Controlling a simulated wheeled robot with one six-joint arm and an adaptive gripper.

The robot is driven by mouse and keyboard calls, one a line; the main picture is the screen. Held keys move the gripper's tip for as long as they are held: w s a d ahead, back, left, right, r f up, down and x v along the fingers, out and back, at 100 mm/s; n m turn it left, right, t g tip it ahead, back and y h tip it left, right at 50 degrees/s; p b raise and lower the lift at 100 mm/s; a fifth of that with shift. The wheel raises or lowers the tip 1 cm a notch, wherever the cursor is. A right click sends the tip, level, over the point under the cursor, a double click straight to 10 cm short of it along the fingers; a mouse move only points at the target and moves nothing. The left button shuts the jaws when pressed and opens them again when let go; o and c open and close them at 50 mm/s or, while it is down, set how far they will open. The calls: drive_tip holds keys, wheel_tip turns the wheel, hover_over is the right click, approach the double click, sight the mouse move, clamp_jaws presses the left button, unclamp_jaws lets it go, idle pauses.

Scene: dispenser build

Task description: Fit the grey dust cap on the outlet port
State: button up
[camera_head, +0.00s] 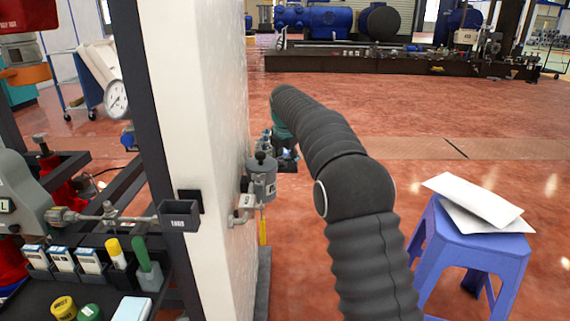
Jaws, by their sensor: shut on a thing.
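My gripper (288,160) is small in view, just right of the white pillar and beside the grey dispenser (262,182). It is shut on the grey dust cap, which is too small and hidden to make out. The dispenser is a grey cylinder with a black knob on top, mounted on the pillar's side. A light grey fitting (240,208) sticks out at its lower left. I cannot tell for sure which part is the outlet port, or whether the cap touches it.
The white pillar (200,130) stands close on the left of my arm. A yellow cap (63,306) and a green cap (90,312) lie on the dark bench at lower left. A blue stool (470,250) with white sheets stands right.

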drive_tip(key=shift+r+p, duration=0.3)
drive_tip(key=shift+p, duration=0.1)
clamp_jaws()
drive_tip(key=shift+r+p, duration=2.45)
drive_tip(key=shift+p, duration=0.05)
